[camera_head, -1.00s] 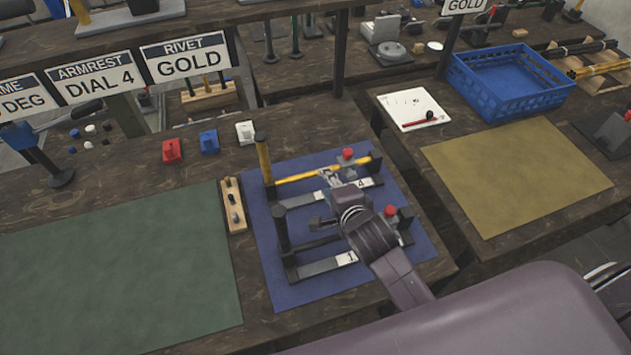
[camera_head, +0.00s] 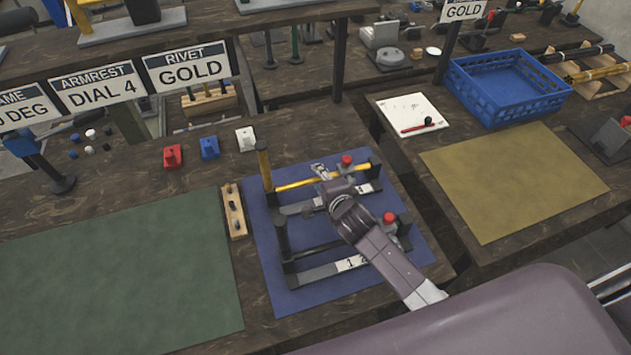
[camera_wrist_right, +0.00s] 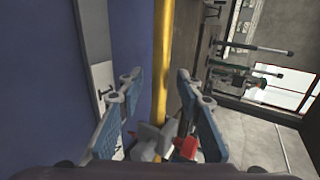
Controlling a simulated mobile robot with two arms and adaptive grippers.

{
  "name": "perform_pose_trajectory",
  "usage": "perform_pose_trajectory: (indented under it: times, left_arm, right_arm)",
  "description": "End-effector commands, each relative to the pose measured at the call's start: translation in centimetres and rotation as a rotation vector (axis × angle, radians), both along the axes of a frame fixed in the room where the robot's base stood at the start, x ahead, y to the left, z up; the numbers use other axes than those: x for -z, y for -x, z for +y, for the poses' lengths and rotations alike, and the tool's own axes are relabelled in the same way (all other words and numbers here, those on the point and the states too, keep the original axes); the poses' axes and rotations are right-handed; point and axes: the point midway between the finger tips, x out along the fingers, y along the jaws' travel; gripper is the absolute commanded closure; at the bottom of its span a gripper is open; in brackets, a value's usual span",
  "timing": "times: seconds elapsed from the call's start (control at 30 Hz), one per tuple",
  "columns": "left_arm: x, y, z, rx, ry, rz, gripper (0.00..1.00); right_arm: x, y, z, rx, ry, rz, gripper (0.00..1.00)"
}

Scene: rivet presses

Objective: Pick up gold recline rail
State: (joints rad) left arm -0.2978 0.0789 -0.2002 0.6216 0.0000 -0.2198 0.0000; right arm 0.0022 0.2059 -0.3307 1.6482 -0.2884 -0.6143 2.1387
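The gold recline rail (camera_head: 294,185) lies across the rear fixture on the blue mat (camera_head: 270,295) in the head view, between a tall post on the left and a dark block on the right. My right gripper (camera_head: 320,172) is over its middle. In the right wrist view, the gold rail (camera_wrist_right: 161,60) runs between the two blue-padded fingers of my right gripper (camera_wrist_right: 158,85), with gaps showing on both sides. The fingers are open. Whether the rail lies deep between the pads is hard to tell. My left gripper is not in view.
A red knob (camera_head: 347,160) stands near the rail's right end and another (camera_head: 389,218) on the front fixture. A wooden peg block (camera_head: 234,210) stands left of the blue mat. A blue crate (camera_head: 507,88) is at the back right. The green mat (camera_head: 120,270) and yellow mat (camera_head: 515,180) are clear.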

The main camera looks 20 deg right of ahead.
Motion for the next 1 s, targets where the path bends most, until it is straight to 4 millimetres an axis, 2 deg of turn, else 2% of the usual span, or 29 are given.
perform_pose_trajectory:
  times: [0.1,0.4,1.0]
  left_arm:
    - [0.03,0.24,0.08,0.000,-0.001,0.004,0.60]
    - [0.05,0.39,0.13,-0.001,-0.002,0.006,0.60]
    - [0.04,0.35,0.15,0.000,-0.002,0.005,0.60]
  right_arm:
    - [0.02,0.03,-0.01,0.000,0.000,0.000,0.69]
    - [0.01,0.05,-0.02,0.000,0.000,0.001,1.00]
    - [-0.66,-0.08,0.01,0.000,0.000,-0.005,1.00]
